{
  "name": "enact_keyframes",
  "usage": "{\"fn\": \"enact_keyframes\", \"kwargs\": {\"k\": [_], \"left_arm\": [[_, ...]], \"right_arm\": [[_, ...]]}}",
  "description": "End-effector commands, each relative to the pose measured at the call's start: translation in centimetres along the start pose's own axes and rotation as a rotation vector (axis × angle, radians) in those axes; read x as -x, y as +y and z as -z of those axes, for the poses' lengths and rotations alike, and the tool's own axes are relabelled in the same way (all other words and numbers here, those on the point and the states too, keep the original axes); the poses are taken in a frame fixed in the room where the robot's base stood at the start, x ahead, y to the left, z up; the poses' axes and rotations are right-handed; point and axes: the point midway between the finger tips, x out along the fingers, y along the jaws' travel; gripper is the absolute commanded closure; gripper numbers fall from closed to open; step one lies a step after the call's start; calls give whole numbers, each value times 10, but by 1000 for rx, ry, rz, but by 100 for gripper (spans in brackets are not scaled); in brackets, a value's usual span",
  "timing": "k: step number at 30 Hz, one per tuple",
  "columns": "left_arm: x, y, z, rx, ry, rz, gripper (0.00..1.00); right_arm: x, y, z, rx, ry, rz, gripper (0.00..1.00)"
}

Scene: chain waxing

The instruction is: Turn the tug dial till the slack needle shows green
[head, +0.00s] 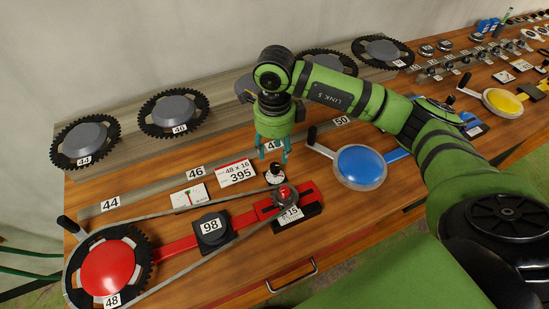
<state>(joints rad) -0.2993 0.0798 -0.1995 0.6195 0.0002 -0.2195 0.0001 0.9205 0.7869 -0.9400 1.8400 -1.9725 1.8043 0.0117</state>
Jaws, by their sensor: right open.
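The tug dial (275,175), a small black knob on a white round face, sits on the bench just behind the small sprocket. My right gripper (272,155) points down right above it, with its two teal fingers apart. The fingertips are close to the knob; I cannot tell whether they touch it. The needle's exact colour zone is too small to read. My left gripper is not in view.
A chain runs around the large red-centred sprocket (108,270) and the small sprocket (285,196) on a red bar. A black 98 block (212,231) stands between them. A blue disc with a crank (361,166) stands to the right. Spare sprockets (173,112) line the back.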

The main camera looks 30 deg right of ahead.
Motion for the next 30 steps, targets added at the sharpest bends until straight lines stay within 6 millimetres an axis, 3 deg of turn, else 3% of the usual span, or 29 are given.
{"fn": "enact_keyframes", "kwargs": {"k": [4,10,30], "left_arm": [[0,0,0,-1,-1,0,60],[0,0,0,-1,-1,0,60],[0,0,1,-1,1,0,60]], "right_arm": [[31,0,-1,1,-3,2,51],[54,0,-1,2,-1,-1,51],[58,0,0,1,1,-2,51]]}}
